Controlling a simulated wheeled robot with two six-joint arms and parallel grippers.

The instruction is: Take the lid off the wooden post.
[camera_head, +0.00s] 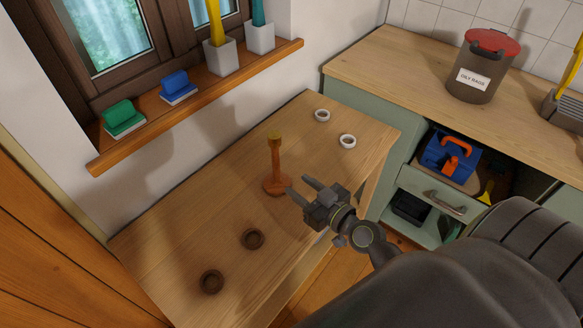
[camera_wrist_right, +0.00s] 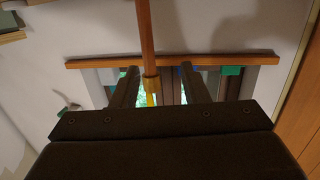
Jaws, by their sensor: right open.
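The wooden post (camera_head: 277,164) stands upright on a round base on the wooden table. A yellowish-brown lid (camera_head: 274,136) sits on its top. My right gripper (camera_head: 299,186) is open and empty, to the right of the post's lower part in the head view, its fingers pointing toward it. In the right wrist view the post (camera_wrist_right: 146,35) comes in from the top edge. My left gripper is not in view.
Two dark rings (camera_head: 252,238) lie at the table's near left and two white rings (camera_head: 347,141) at its far right. A windowsill (camera_head: 190,105) with brushes and pots runs behind the table (camera_head: 180,235). A counter (camera_head: 400,75) with a red-lidded bin (camera_head: 487,66) is at the right.

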